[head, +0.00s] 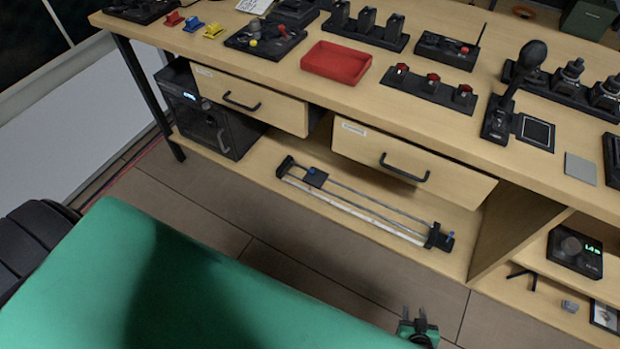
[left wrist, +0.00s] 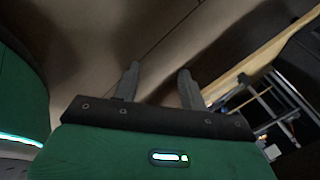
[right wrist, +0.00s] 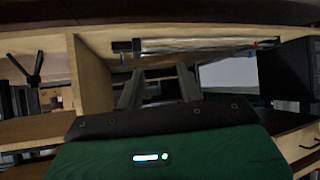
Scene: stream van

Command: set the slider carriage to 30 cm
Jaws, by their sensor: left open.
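The slider (head: 365,204) lies on the lower shelf under the workbench: two thin rails between black end blocks, with a pale scale strip along the front. Its dark carriage (head: 316,178) with a blue knob sits near the left end. The scale marks are too small to read. The slider also shows beyond the fingers in the right wrist view (right wrist: 200,45). My right gripper (head: 415,316) is open and empty, in front of and below the slider's right end, apart from it. My left gripper (left wrist: 158,78) is open and empty over the floor; it is outside the head view.
Two closed-looking drawers with black handles (head: 405,168) hang above the slider. A black box (head: 210,118) stands left on the shelf, and a wooden divider (head: 515,215) stands right of it. The tiled floor (head: 290,265) in front is clear. The benchtop holds a red tray (head: 336,63) and several devices.

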